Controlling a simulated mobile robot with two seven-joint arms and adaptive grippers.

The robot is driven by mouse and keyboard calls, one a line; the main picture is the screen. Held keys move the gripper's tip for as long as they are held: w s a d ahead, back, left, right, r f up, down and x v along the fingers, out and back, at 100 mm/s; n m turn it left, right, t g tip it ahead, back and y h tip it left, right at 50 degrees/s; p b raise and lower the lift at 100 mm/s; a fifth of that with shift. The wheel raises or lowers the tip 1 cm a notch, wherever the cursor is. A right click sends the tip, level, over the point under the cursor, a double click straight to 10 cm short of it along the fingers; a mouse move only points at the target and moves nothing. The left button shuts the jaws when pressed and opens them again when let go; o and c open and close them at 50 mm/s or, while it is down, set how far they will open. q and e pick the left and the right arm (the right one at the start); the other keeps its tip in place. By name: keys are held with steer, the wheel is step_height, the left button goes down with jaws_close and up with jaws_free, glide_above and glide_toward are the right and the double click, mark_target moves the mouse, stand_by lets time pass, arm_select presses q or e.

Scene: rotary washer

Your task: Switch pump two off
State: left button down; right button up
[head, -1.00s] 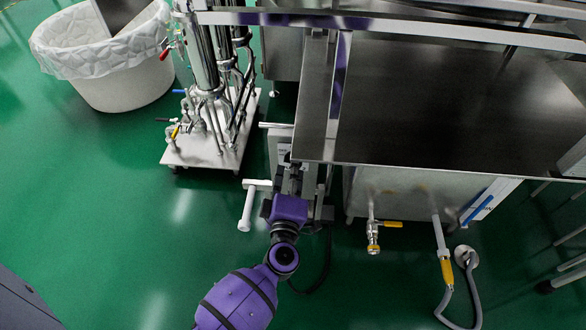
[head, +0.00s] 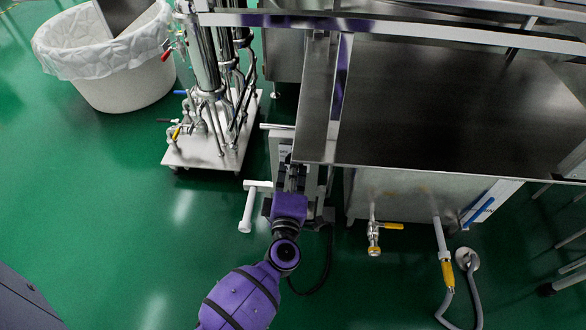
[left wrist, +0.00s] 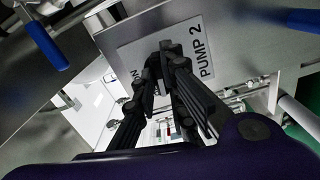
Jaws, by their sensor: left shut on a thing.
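A grey plate marked PUMP 2 (left wrist: 192,38) shows in the left wrist view, with part of the word "ON" at its left. A dark switch knob (left wrist: 164,49) stands on this plate, mostly hidden by the fingers. My left gripper (left wrist: 163,68) is shut on the knob. In the head view my left gripper (head: 293,180) reaches to the front of a grey box beside the steel table; the knob is hidden there. I cannot read which way the switch points. My right gripper is not in view.
The steel table (head: 440,100) overhangs just right of the gripper. A wheeled pipe stand (head: 205,150) is to the left, and a lined white bin (head: 115,75) beyond it. Yellow-handled valves (head: 374,238) are at right. Green floor is open at lower left.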

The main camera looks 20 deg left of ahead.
arm_select(q)
steer(key=shift+n, duration=1)
steer(key=c, duration=1.8)
jaws_free()
